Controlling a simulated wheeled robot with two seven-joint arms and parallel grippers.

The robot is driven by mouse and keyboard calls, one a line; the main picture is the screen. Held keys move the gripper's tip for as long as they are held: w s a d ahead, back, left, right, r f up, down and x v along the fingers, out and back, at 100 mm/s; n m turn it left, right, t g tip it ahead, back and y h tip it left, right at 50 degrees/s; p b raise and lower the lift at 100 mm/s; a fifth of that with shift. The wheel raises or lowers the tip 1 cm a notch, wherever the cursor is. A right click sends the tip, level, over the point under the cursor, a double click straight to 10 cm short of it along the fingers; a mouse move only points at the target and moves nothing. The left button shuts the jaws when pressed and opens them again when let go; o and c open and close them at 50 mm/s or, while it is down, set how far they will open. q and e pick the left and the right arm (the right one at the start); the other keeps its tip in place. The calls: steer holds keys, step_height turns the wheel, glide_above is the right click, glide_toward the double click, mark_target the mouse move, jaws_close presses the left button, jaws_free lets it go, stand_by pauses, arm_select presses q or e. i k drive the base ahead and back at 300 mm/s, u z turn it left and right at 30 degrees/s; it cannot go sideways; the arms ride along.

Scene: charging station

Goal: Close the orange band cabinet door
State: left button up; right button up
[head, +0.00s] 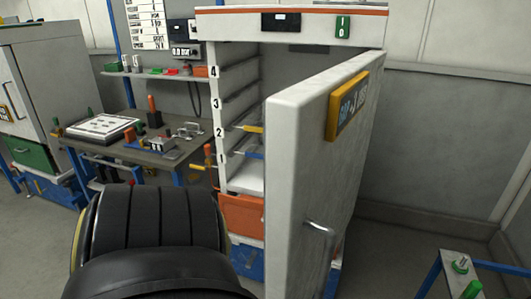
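The white cabinet with an orange band (230,11) along its top stands in the middle of the head view. Its white door (300,170) is open and swung out toward me, with a gap on its left side showing the inside. A metal handle (320,245) is low on the door's front face, and a yellow-framed sign (347,105) is near its top. Neither of my grippers is in view.
A dark ribbed body fills the lower left and hides the floor there. A workbench (150,148) with tools stands left of the cabinet, and a grey cabinet (50,80) stands farther left. A blue-framed stand (490,268) is at lower right. Floor shows between door and stand.

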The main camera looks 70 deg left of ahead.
mark_target(311, 184)
steer(key=u, duration=1.65)
steer(key=i, duration=0.05)
